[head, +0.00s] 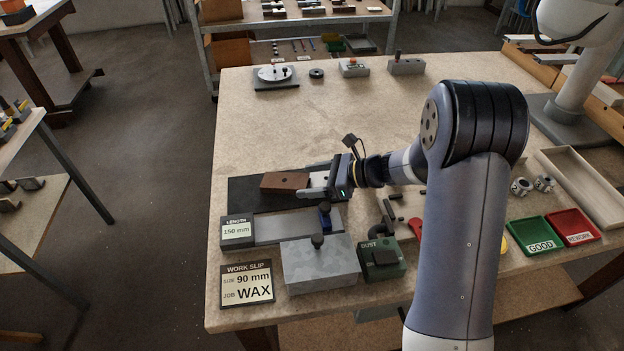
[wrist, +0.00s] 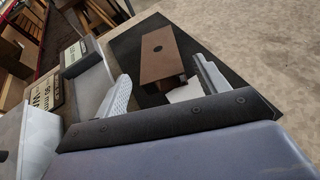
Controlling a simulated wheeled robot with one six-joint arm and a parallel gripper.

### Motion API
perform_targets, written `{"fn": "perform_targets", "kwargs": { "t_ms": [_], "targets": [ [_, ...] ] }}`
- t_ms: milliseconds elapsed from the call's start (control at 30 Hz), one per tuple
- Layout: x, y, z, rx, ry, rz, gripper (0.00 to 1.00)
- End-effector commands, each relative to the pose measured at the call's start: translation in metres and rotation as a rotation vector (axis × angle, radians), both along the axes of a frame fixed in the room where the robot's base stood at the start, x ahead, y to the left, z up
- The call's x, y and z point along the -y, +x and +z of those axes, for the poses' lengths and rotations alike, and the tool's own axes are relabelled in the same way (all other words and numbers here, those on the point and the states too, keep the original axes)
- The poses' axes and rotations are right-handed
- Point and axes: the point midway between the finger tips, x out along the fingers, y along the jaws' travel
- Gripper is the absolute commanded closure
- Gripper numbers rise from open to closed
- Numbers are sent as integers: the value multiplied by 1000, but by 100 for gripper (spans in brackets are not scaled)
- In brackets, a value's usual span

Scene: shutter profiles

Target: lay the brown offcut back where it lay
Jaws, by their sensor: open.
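The brown offcut (head: 285,181) lies on a black mat (head: 243,192) at the left of the bench in the head view. It is a block with a dark round hole in its top. It also shows in the wrist view (wrist: 168,54), just beyond the fingertips. My gripper (head: 318,187) is open, low over the mat at the offcut's right end. In the wrist view its two pale fingers (wrist: 160,84) stand apart, with the offcut's near end close to the gap between them. I cannot tell whether a finger touches it.
A length gauge reading 150 mm (head: 237,232) and a work slip reading 90 mm, WAX (head: 247,286) stand nearer the front. A grey block (head: 319,265) and a green dust box (head: 381,259) stand beside them. The bench behind the mat (head: 290,125) is clear.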

Motion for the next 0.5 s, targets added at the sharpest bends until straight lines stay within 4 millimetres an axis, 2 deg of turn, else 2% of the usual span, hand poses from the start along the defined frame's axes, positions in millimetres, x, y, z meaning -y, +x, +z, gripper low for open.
{"fn": "perform_targets", "kwargs": {
  "t_ms": [500],
  "targets": [
    [92, -12, 38, 2, 0, -3, 31]
  ]
}}
